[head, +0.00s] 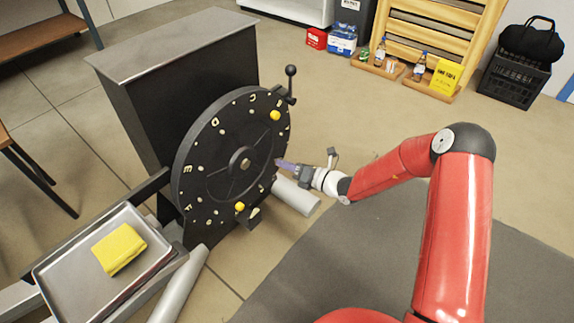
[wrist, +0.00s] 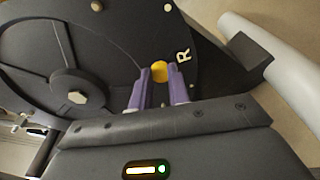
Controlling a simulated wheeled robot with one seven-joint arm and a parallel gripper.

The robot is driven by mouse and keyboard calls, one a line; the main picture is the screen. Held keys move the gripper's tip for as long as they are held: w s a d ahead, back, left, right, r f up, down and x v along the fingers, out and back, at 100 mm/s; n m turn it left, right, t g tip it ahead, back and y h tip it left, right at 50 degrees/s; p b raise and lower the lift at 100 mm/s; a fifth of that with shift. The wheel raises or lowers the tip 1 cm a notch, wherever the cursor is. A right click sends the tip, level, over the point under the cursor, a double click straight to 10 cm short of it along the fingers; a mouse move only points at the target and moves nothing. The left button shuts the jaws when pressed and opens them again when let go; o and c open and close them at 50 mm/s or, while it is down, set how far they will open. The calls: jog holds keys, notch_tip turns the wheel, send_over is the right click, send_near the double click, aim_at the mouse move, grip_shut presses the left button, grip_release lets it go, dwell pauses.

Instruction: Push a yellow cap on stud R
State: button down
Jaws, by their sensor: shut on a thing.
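In the wrist view a yellow cap (wrist: 159,71) sits between the purple fingertips of my gripper (wrist: 157,84), which is shut on it. The cap is at the rim of the black disk (wrist: 95,45), just left of the white letter R (wrist: 183,55). Stud R is hidden, and I cannot tell whether the cap touches it. In the head view my gripper (head: 279,164) reaches the right edge of the upright disk (head: 215,150). The held cap does not show there. Two other yellow caps are on the disk, an upper one (head: 275,115) and a lower one (head: 239,207).
A black crank handle (head: 291,84) stands at the disk's upper right. Pale tubes (head: 296,197) lie low beside the machine. A metal tray (head: 75,290) with a folded yellow cloth (head: 119,248) is at lower left.

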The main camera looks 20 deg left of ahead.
jog(key=shift+w+a, duration=0.2)
jog(key=shift+a, duration=0.2)
dwell(0.4)
jog(key=c, duration=1.3)
grip_release()
jog(key=shift+o, duration=0.2)
jog(key=v, duration=0.7)
jog(key=shift+d+p, duration=0.3)
jog(key=shift+d, duration=0.05)
jog(key=shift+s, duration=0.15)
